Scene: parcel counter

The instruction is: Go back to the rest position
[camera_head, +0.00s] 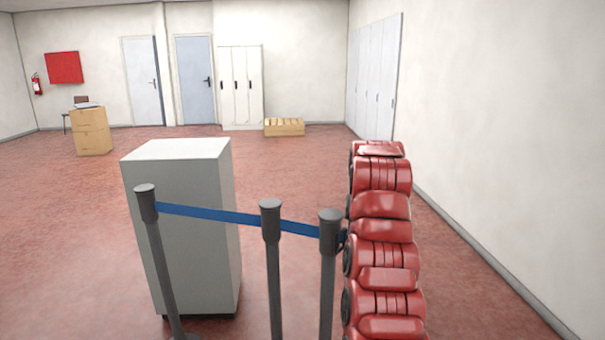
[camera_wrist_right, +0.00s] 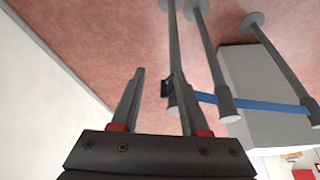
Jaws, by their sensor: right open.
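My right gripper (camera_wrist_right: 159,76) shows in the right wrist view, with its two dark fingers apart and nothing between them. It is near the barrier posts in that picture, with no clear contact. My red right arm (camera_head: 382,255) stretches forward on the right of the head view; its gripper is hidden there. My left arm and left gripper are in neither view.
A barrier of dark posts (camera_head: 272,270) with a blue belt (camera_head: 215,215) stands close to the left of my arm. Behind it is a grey cabinet (camera_head: 180,210). A wall (camera_head: 500,130) runs along the right. Farther off are a wooden stand (camera_head: 91,132) and a low crate (camera_head: 284,128).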

